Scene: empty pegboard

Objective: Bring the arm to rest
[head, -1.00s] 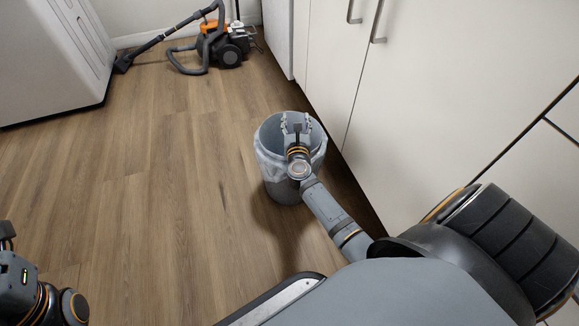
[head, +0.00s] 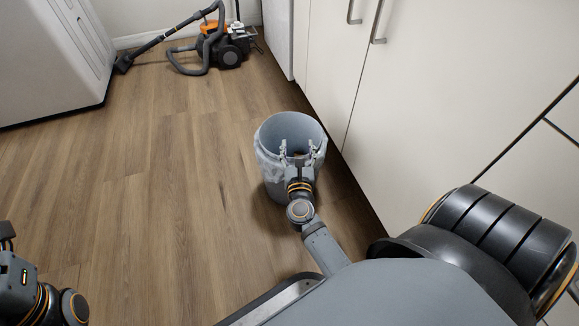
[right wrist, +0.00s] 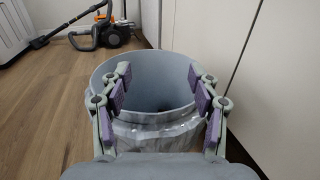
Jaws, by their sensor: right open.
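My right gripper (head: 302,152) is open with nothing between its fingers. In the head view it overlaps the near side of a grey bin (head: 283,128). In the right wrist view the two fingers (right wrist: 160,95) with purple pads stand wide apart in front of the bin (right wrist: 150,70), and its opening shows between them. Whether the fingers touch the rim, I cannot tell. My left gripper (head: 8,238) is only partly in view at the left edge, and its fingertips are cut off.
The bin has a pale liner (head: 270,165) over its rim. White cabinets (head: 430,90) stand close on the right. An orange and grey vacuum cleaner (head: 228,50) and a white appliance (head: 50,50) stand at the back. The wooden floor (head: 150,190) on the left is clear.

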